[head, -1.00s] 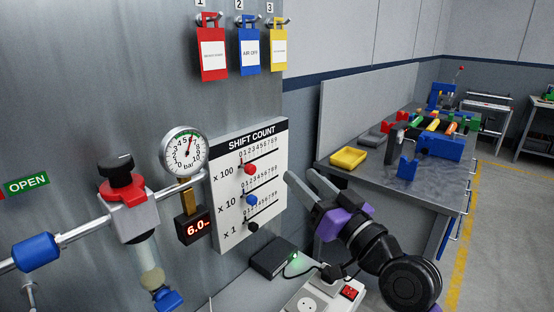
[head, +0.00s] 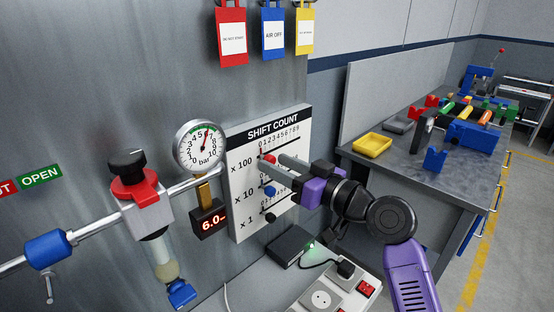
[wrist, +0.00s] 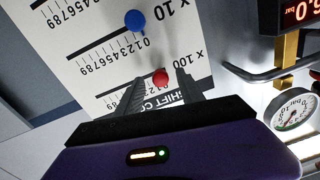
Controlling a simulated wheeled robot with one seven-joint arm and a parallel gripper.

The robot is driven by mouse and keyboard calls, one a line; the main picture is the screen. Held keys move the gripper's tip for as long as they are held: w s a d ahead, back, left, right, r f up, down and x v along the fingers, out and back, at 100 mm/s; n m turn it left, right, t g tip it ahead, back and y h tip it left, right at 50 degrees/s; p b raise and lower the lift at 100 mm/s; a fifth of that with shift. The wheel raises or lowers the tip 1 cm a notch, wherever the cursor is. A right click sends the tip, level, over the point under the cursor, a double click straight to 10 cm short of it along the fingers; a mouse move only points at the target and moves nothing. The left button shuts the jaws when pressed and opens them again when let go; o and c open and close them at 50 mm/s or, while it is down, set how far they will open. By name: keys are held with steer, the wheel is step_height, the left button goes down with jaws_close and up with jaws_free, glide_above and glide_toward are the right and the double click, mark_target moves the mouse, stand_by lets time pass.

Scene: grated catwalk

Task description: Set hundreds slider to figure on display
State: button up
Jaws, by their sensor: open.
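The white SHIFT COUNT panel (head: 240,205) carries three sliders. The red knob (head: 268,158) is on the x 100 row, near the low end of its scale. The blue knob (head: 270,191) is on x 10 and the black knob (head: 271,217) on x 1. My gripper (head: 279,167) is open at the panel, its fingertips close around the red knob. In the wrist view the red knob (wrist: 160,77) shows between the fingertips; contact cannot be told. The small display (head: 210,221) reads 6.0 in red, with a mark after it.
A pressure gauge (head: 201,147) and pipe with a red-collared valve (head: 134,180) stand left of the panel. Red, blue and yellow tags (head: 273,35) hang above. A black box (head: 291,247) and socket strip (head: 325,295) lie below. A workbench (head: 400,180) stands right.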

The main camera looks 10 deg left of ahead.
steer(key=shift+w+a, duration=0.3)
steer(key=shift+a, duration=0.1)
steer(key=shift+c, duration=0.3)
jaws_close()
stand_by(1.0)
